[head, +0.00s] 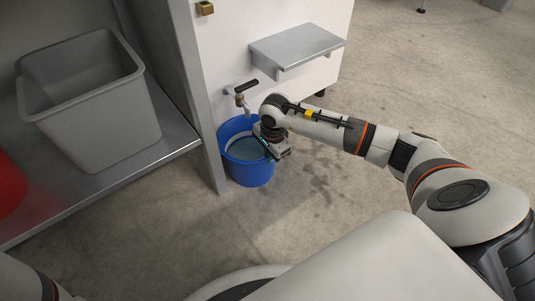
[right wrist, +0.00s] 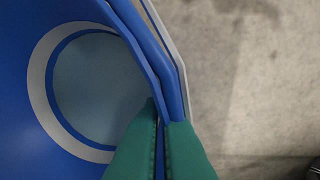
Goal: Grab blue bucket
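The blue bucket (head: 250,173) stands upright on the floor below a tap (head: 243,98). Inside it is a pale grey-blue round surface, perhaps liquid, which also shows in the right wrist view (right wrist: 95,85). My right gripper (head: 273,146) is at the bucket's right rim. In the right wrist view, the green fingertips (right wrist: 160,130) are close together, one on each side of the bucket's thin wall, and look shut on it. My left gripper is not in view.
A white cabinet (head: 285,20) with a grey metal shelf (head: 297,45) stands behind the bucket. To the left, a grey bin (head: 110,125) and a red round object (head: 8,185) are on a metal shelf unit (head: 95,190).

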